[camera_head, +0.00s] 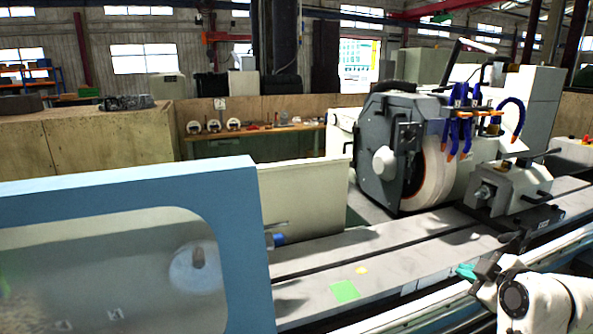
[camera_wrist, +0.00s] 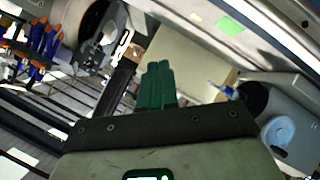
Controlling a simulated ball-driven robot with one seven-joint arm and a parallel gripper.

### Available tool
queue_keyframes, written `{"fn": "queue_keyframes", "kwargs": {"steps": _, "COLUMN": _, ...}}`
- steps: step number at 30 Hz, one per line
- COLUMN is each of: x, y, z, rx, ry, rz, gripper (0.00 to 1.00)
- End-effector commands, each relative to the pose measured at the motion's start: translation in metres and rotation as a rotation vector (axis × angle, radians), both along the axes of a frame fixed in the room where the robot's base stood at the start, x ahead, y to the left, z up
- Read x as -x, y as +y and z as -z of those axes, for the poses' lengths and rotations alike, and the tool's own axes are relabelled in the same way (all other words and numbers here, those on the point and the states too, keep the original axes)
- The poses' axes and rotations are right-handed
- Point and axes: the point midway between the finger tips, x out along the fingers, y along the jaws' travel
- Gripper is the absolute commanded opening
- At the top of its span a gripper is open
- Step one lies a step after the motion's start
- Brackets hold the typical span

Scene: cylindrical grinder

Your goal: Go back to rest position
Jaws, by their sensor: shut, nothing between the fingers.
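My gripper (camera_head: 466,271) is at the lower right of the head view, over the front edge of the grinder's long table (camera_head: 405,245). Its teal fingers are together, with nothing between them. In the wrist view the gripper (camera_wrist: 158,66) shows two green fingers side by side, pointing away from a dark bar. They look clear of the machine. My white wrist is at the lower right corner of the head view.
The grinding wheel housing (camera_head: 385,150) stands behind the table, with blue coolant hoses (camera_head: 460,115) beside it. A tailstock-like unit (camera_head: 505,188) sits right. A blue-framed guard (camera_head: 240,215) fills the left foreground. A green patch (camera_head: 345,291) lies on the table.

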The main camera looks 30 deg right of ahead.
Motion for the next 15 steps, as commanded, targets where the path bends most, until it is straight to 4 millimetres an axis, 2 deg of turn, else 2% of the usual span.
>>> {"fn": "queue_keyframes", "kwargs": {"steps": 1, "x": -0.004, "y": 0.014, "z": 0.019, "rx": -0.042, "ry": 0.024, "rz": -0.009, "gripper": 0.00}}
{"fn": "queue_keyframes", "kwargs": {"steps": 5, "x": -0.012, "y": 0.055, "z": 0.069, "rx": -0.176, "ry": 0.093, "rz": -0.016, "gripper": 0.00}}
{"fn": "queue_keyframes", "kwargs": {"steps": 8, "x": -0.011, "y": 0.101, "z": 0.121, "rx": -0.303, "ry": 0.182, "rz": -0.010, "gripper": 0.00}}
{"fn": "queue_keyframes", "kwargs": {"steps": 11, "x": 0.000, "y": 0.149, "z": 0.171, "rx": -0.422, "ry": 0.287, "rz": 0.011, "gripper": 0.00}}
{"fn": "queue_keyframes", "kwargs": {"steps": 15, "x": 0.034, "y": 0.213, "z": 0.235, "rx": -0.553, "ry": 0.455, "rz": 0.074, "gripper": 0.00}}
